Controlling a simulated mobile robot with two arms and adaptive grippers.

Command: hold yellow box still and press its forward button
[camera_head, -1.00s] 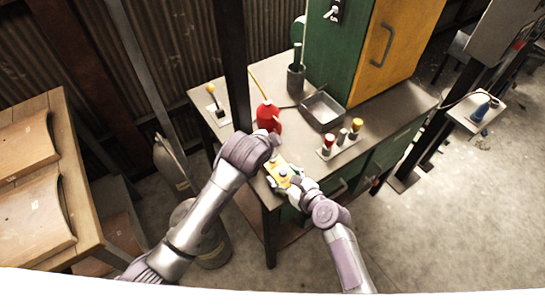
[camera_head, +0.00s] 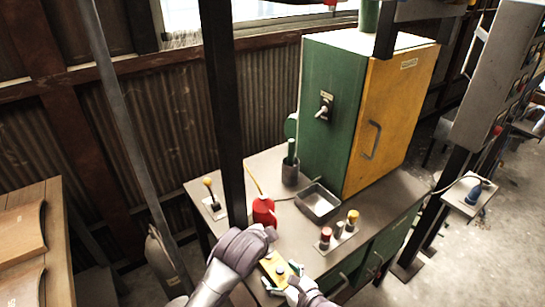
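The yellow box (camera_head: 275,268) is a small yellow control box with dark buttons on its top, at the near edge of the workbench. My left gripper (camera_head: 267,236) is at the box's upper left end, its fingers close to or touching it; the fingertips are hard to make out. My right gripper (camera_head: 284,284) is at the lower right side of the box, with its pale fingers around or against it. I cannot tell whether either gripper is closed on the box. Which button is the forward one cannot be read at this size.
A green cabinet with a yellow door (camera_head: 392,115) stands behind. A dark post (camera_head: 222,110) rises at the bench's left.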

